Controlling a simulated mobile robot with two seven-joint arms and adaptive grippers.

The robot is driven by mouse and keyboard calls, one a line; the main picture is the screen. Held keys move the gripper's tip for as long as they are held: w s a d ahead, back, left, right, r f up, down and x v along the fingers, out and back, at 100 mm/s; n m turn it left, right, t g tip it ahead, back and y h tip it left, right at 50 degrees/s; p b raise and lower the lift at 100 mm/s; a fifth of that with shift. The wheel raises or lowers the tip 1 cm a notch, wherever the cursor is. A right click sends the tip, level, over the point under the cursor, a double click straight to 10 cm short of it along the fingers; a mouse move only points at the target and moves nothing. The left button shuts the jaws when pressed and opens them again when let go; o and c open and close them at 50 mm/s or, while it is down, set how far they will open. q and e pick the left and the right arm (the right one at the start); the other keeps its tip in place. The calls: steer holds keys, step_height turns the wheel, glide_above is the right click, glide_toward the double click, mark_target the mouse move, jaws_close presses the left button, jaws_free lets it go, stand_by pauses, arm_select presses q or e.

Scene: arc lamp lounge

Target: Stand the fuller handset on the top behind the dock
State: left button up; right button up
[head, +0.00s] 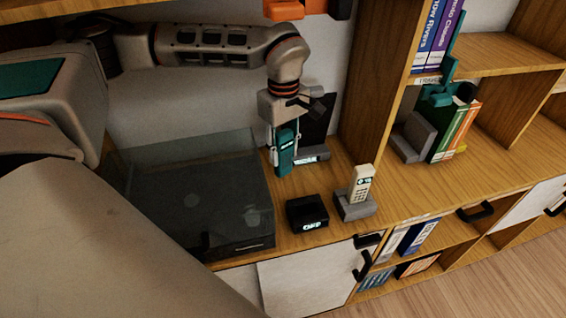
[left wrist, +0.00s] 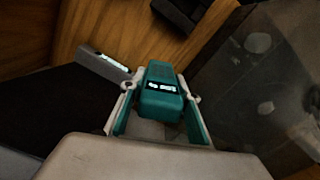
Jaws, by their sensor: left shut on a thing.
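My left gripper (head: 284,143) is shut on a teal handset (head: 286,158), held upright over the wooden top (head: 327,182). I cannot tell whether its foot touches the top. In the left wrist view the teal handset (left wrist: 162,104) sits between the fingers, its small lit display too small to read. A cream handset (head: 361,184) with a lit screen stands in a grey dock (head: 355,208) to the right. A low grey piece with a lit display (head: 311,156) lies behind; it also shows in the left wrist view (left wrist: 103,65). My right gripper is out of view.
A clear-lidded dark box (head: 190,200) fills the left of the top. A small black box with a lit display (head: 307,214) sits near the front edge. A dark panel (head: 317,124) stands at the wall. Books (head: 455,130) and a grey block (head: 413,138) stand right.

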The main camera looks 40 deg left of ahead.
mark_target(283, 165)
arm_select(q)
steer(key=shift+w+a+f, duration=0.1)
steer(key=shift+w+f, duration=0.05)
steer(key=shift+f, duration=2.45)
steer(key=shift+f, duration=0.2)
steer(key=o, duration=1.1)
steer(key=shift+o, duration=0.2)
step_height(283, 165, up, 8)
steer(key=shift+f, duration=0.1)
